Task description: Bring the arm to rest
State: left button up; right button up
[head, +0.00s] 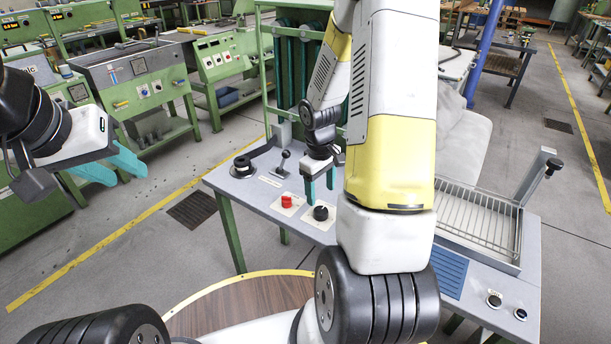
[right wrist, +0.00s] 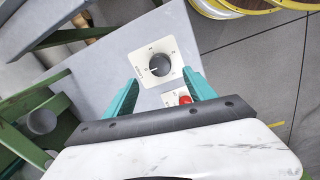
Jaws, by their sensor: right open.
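My right gripper (head: 320,190) is above the grey control panel of the green-legged machine, with its teal fingers pointing down near the black rotary knob (head: 321,213). In the right wrist view, my right gripper (right wrist: 160,77) is open and nothing is between its fingers. The knob (right wrist: 159,66) on its pale plate lies just beyond and between the fingertips; whether they touch the panel I cannot tell. A red button (head: 287,201) is beside the knob. My left gripper (head: 130,178) is at the far left, its teal fingers apart and empty, over the floor.
The grey machine top (head: 262,193) also carries a small lever (head: 283,163). A wire rack tray (head: 480,220) and two front knobs (head: 494,300) are at its right. A round wooden-topped platform (head: 225,305) is below. Green machines (head: 140,75) line the back left.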

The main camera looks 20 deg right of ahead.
jog(key=shift+r, duration=0.1)
jog(key=s+a+r+m+t, duration=0.1)
jog(key=s+a+r+t, duration=0.15)
jog(key=r, duration=0.65)
jog(key=s+a+r+m+t, duration=0.1)
jog(key=s+a+r+m, duration=0.15)
jog(key=r, duration=0.65)
jog(key=s+a+r+m+t+y, duration=0.1)
jog(key=s+a+r+t+y, duration=0.1)
jog(key=s+a+r, duration=0.3)
jog(key=s+r+y, duration=0.1)
jog(key=s+r, duration=0.3)
jog(key=s, duration=0.2)
jog(key=shift+a+r, duration=0.2)
jog(key=shift+a, duration=0.15)
jog(key=shift+m, duration=0.25)
